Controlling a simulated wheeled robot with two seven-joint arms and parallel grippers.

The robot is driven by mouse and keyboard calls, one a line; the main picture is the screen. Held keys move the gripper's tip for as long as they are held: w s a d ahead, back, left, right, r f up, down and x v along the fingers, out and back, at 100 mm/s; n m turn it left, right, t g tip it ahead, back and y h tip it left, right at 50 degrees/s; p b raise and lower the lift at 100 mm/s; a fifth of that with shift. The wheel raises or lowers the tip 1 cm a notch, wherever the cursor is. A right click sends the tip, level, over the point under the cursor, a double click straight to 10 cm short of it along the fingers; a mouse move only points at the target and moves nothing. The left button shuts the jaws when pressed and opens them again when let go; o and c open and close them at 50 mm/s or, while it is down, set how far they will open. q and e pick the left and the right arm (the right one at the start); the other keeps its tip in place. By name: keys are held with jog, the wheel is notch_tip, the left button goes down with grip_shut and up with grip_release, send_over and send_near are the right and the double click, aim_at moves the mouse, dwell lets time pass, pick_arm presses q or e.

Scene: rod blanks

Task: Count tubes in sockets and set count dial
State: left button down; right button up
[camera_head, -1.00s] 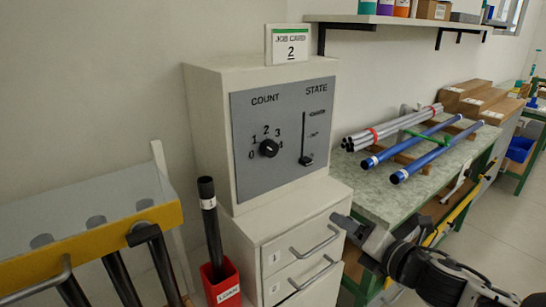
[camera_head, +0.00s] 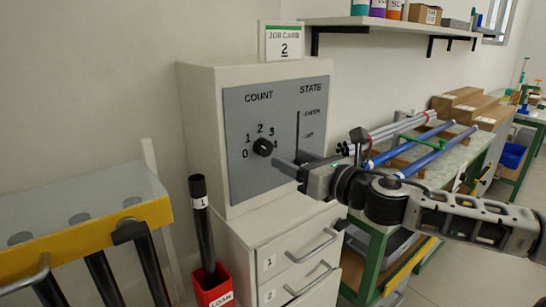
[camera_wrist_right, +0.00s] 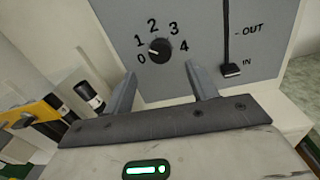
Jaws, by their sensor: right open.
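The count dial (camera_head: 263,147) is a black knob on the grey panel (camera_head: 240,180), numbered 0 to 4. In the right wrist view the dial (camera_wrist_right: 159,49) has a white mark toward the 0 side. My right gripper (camera_head: 289,163) is open in front of the panel. In the wrist view its fingers (camera_wrist_right: 162,73) are spread, empty, just below the dial and apart from it. Black tubes (camera_head: 105,278) hang at the yellow-edged rack (camera_head: 85,233) at left; its lower part is cut off. My left gripper is out of view.
A black tube (camera_head: 203,225) stands in a red LOAN bin (camera_head: 212,287). A job card (camera_head: 284,41) reading 2 stands on the cabinet. The state slider (camera_wrist_right: 232,70) sits by IN. Drawers (camera_head: 297,262) are below. Blue tubes (camera_head: 440,150) lie on the bench behind my right arm.

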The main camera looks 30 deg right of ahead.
aim_at(267, 148)
jog(key=w, duration=0.3)
jog(key=w+p, duration=0.1)
jog(key=shift+w+a+r, duration=0.15)
jog(key=shift+a+r, duration=0.1)
jog(key=shift+a, duration=0.05)
jog(key=shift+w+p, duration=0.5)
jog(key=shift+w, duration=0.3)
jog(key=shift+w+a+f, duration=0.2)
jog(key=shift+w, duration=0.35)
jog(key=c, duration=1)
